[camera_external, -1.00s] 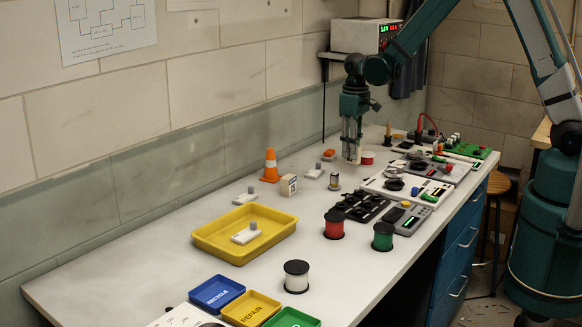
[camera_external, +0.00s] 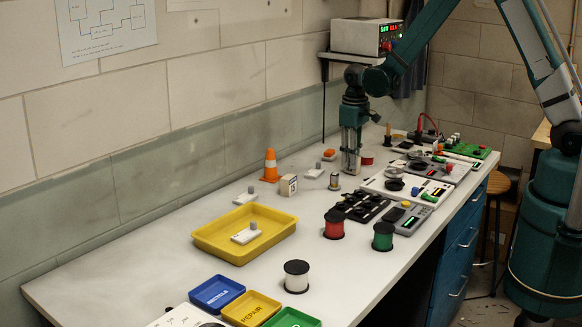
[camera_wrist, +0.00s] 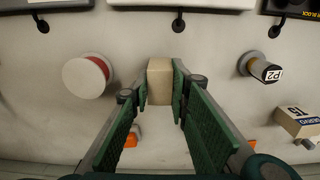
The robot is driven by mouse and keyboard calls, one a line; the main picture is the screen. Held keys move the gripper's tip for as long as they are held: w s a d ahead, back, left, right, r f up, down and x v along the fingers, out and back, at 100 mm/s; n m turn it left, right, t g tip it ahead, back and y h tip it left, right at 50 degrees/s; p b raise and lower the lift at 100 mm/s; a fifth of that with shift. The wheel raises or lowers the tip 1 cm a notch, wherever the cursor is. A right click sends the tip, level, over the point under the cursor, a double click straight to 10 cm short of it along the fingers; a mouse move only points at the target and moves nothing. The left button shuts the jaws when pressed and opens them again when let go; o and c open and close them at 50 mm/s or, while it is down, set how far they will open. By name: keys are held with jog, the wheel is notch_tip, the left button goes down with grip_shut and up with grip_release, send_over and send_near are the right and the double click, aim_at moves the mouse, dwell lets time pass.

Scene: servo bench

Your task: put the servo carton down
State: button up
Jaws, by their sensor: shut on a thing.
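The servo carton (camera_wrist: 160,82), a small tan box with a plain top, is between the green fingers of my gripper (camera_wrist: 158,88) in the wrist view. The fingers press on both of its sides. In the external view my gripper (camera_external: 351,170) points straight down, low at the bench top behind the black tray. The fingers largely hide the carton there, and I cannot tell if its base touches the bench. A second, similar carton (camera_external: 288,185) stands near the orange cone; in the wrist view this printed carton (camera_wrist: 298,122) is at the right edge.
A small spool with red (camera_wrist: 88,75) and a cylinder marked P2 (camera_wrist: 262,67) stand on either side of the held carton. The bench (camera_external: 150,240) also bears a yellow tray (camera_external: 215,245), an orange cone (camera_external: 270,165) and a black tray (camera_external: 362,207). Bare bench surrounds the carton.

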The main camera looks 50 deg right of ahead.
jog(key=shift+f, duration=0.15)
jog(key=o, duration=0.9)
jog(key=shift+r, duration=0.2)
notch_tip(320, 180, up, 12)
dwell(0.5)
dwell(0.6)
